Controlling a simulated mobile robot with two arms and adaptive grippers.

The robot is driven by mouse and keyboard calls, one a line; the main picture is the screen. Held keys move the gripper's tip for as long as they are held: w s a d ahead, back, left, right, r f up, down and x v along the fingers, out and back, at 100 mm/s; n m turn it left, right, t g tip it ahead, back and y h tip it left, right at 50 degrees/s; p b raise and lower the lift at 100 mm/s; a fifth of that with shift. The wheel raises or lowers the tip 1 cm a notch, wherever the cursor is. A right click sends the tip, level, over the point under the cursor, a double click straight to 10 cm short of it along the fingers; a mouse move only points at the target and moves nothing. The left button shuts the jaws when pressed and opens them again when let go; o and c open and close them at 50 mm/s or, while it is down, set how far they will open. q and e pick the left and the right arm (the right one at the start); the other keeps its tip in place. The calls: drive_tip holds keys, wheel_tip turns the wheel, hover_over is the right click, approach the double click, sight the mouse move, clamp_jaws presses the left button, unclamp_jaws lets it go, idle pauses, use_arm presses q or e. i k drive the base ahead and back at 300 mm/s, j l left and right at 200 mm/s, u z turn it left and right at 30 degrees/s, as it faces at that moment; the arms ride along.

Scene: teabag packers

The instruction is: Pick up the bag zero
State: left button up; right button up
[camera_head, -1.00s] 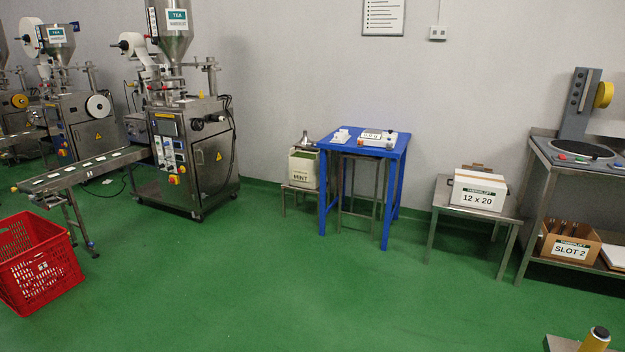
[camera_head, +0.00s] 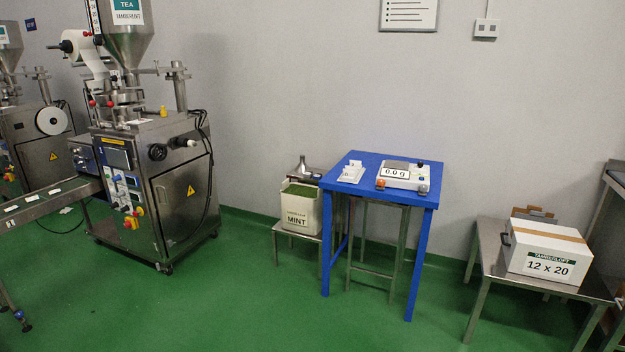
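No thing labelled bag zero can be told in this view. Several small white flat packets (camera_head: 33,197), perhaps teabags, lie on the conveyor (camera_head: 65,190) at the left. A blue table (camera_head: 352,181) stands at the centre by the wall. On it are a small white holder (camera_head: 352,173) at the left and a white scale (camera_head: 404,177) reading 0.0 g at the right. A white container marked MINT (camera_head: 297,216), with green contents, stands on a low metal stool left of the table. Neither of my grippers is in view.
A steel packing machine (camera_head: 183,190) stands at the left. A white box marked 12 x 20 (camera_head: 545,260) rests on a metal table (camera_head: 492,255) at the right, with brown cardboard behind it. The green floor (camera_head: 270,310) in front is clear.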

sight(346, 172)
drive_tip(key=i+z, duration=0.2)
drive_tip(key=i, duration=0.35)
drive_tip(key=i+j+z, duration=0.15)
drive_tip(key=i, duration=0.4)
drive_tip(key=i+j+z, duration=0.35)
drive_tip(key=i+j, duration=1.05)
